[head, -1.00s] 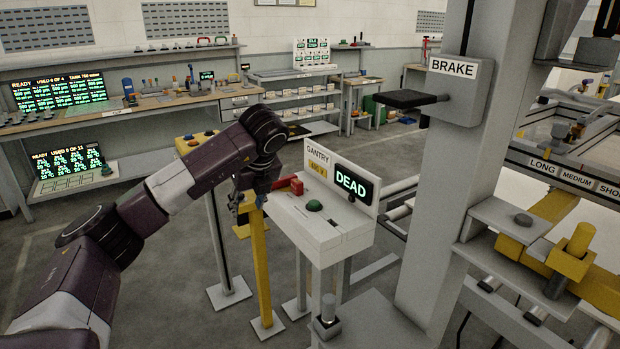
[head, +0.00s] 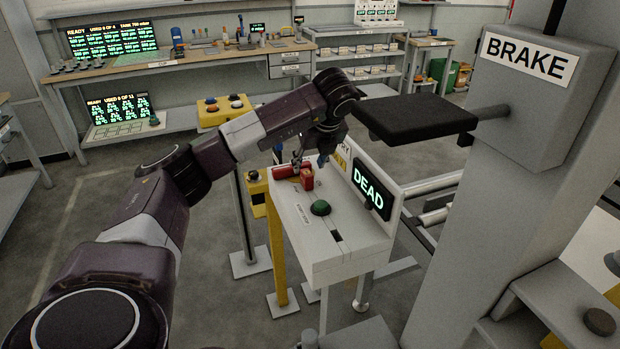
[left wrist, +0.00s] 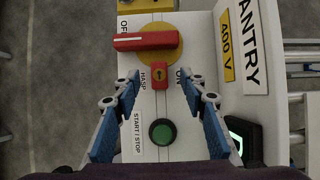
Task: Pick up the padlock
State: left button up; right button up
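The padlock (left wrist: 160,75) is a small red block with a dark keyhole mark on a yellow patch, at the HASP label beside the rotary switch. In the head view the padlock (head: 307,179) shows red on top of the gantry control box. My left gripper (left wrist: 160,94) is open, its two blue-padded fingers pointing towards the padlock, one on each side in the picture. Nothing is between the pads; whether the tips are down at its height I cannot tell. In the head view my left gripper (head: 312,154) is above the box's far end. My right gripper is not in view.
The control box (head: 340,250) carries a red switch handle (left wrist: 145,42) on a yellow disc, a green button (head: 320,208) and an upright panel reading DEAD (head: 368,188). A black brake lever (head: 415,120) juts out near my left forearm. Benches stand behind.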

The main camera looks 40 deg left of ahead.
aim_at(307, 173)
pick_arm(q)
jog(key=x, duration=0.1)
jog(key=p+x, duration=0.1)
jog(key=x, duration=0.1)
jog(key=p+x, duration=0.1)
jog(key=shift+s+d+f, duration=0.1)
jog(key=shift+s+f, duration=0.1)
jog(key=shift+f, duration=0.2)
jog(key=shift+w+f, duration=0.15)
jog(key=shift+f, duration=0.25)
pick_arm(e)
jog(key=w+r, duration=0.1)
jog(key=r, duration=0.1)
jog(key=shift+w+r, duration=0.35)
pick_arm(q)
jog(key=shift+c, duration=0.3)
jog(key=shift+r, duration=0.1)
jog(key=shift+c, duration=1.4)
grip_shut()
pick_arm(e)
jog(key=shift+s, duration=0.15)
